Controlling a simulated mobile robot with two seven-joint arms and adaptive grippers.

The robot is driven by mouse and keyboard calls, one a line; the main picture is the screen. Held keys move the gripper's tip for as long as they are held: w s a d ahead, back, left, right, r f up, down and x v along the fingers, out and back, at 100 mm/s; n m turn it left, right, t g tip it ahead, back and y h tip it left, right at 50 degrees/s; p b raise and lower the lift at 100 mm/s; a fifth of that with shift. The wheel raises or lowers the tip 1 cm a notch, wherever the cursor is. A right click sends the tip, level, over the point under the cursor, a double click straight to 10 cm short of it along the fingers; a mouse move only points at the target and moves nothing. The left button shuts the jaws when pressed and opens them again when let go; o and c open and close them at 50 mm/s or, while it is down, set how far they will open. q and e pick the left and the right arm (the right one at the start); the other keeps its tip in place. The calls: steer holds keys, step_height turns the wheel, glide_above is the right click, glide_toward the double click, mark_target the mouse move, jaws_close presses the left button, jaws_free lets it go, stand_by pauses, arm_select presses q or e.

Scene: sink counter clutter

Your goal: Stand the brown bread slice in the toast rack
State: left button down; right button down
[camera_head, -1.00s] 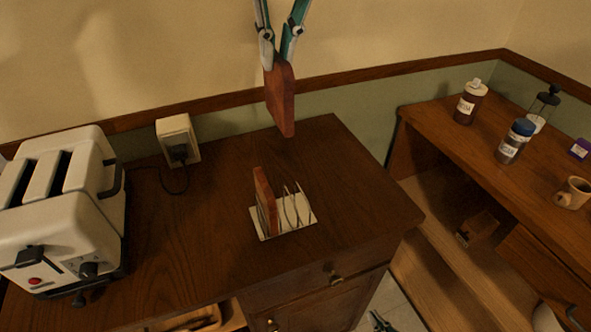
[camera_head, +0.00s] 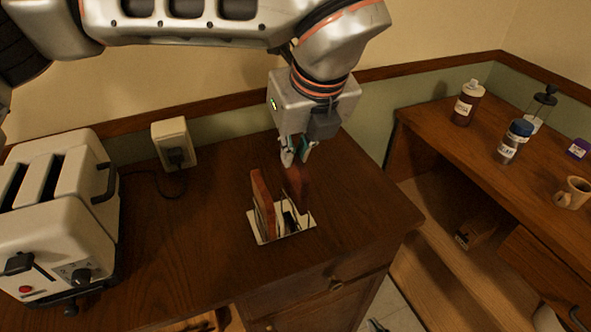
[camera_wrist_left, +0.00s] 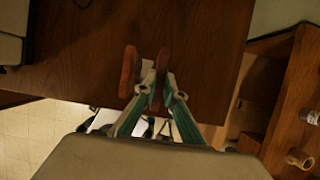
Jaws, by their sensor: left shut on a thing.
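The brown bread slice (camera_head: 297,187) is upright between the fingers of my left gripper (camera_head: 297,160), which is shut on it. The slice's lower part is at the right side of the toast rack (camera_head: 300,229), among or just above its wires; I cannot tell whether it touches the base. Another reddish slice (camera_head: 262,203) stands in the rack's left end. In the left wrist view the held slice (camera_wrist_left: 158,92) is right of the standing slice (camera_wrist_left: 128,72), with a gap between. A small part of my right gripper (camera_head: 376,325) shows at the bottom edge; its jaws are unclear.
A white toaster (camera_head: 60,225) stands at the left, with a wall socket (camera_head: 174,143) and cord behind. Bare wood counter (camera_head: 205,235) surrounds the rack. A lower shelf unit at the right holds bottles (camera_head: 514,140) and a mug (camera_head: 573,192).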

mark_target(295, 173)
arm_select(q)
steer(key=shift+f, duration=2.25)
steer(key=shift+f, duration=0.25)
steer(key=c, duration=2.1)
jaws_free()
steer(key=shift+r, duration=0.1)
steer(key=shift+s+d+r, duration=0.1)
steer(key=shift+s+r, duration=0.05)
steer(key=shift+r, duration=0.5)
steer(key=v, duration=1.1)
steer(key=shift+s, duration=0.2)
